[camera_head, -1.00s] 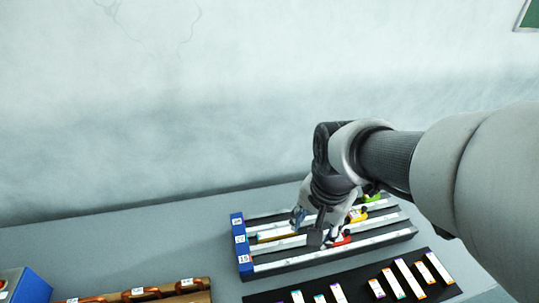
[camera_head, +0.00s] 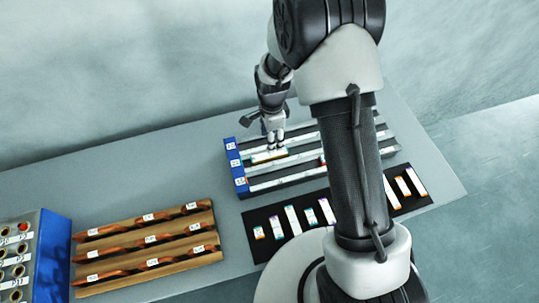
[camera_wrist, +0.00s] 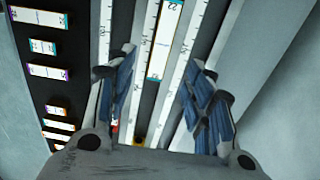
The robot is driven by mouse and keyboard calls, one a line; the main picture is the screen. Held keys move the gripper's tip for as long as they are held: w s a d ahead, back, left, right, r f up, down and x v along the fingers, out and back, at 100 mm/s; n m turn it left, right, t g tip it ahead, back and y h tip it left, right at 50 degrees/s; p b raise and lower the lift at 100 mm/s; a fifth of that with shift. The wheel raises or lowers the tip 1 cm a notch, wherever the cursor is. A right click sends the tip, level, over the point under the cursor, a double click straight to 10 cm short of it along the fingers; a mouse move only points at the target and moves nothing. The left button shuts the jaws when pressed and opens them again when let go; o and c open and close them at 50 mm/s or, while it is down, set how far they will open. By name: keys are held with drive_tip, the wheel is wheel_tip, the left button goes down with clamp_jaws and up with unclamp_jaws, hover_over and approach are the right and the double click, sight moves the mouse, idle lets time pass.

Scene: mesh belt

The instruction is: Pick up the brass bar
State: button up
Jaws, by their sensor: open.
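The bar that looks like the brass bar (camera_head: 268,156) lies in a slot of the rack with the blue end block (camera_head: 236,165). Its top is a white labelled strip, with a thin brass-coloured edge showing. In the wrist view, the labelled bar (camera_wrist: 165,42) lies lengthwise beyond and between my fingers. My gripper (camera_head: 273,141) is above the rack, close over the bar. Its blue-padded fingers (camera_wrist: 162,88) are spread apart, one to each side of the bar's line, with nothing between them. Whether the fingertips touch the rack is unclear.
A black mat (camera_head: 276,246) with several labelled bars lies in front of the rack. Wooden holders (camera_head: 130,255) with copper-coloured pieces and a blue box (camera_head: 55,255) with holes stand to the left. A small red piece (camera_head: 322,160) sits on the rack. The grey table (camera_head: 180,155) behind is clear.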

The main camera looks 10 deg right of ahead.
hover_over(270, 155)
drive_tip(key=f, duration=0.5)
drive_tip(key=shift+d+b, duration=0.25)
drive_tip(key=shift+b, duration=0.05)
drive_tip(key=f, duration=0.3)
drive_tip(key=f+b, duration=0.1)
drive_tip(key=f, duration=0.1)
drive_tip(key=shift+w+a+f, duration=0.1)
drive_tip(key=shift+a, duration=0.2)
drive_tip(key=shift+c, duration=0.3)
clamp_jaws()
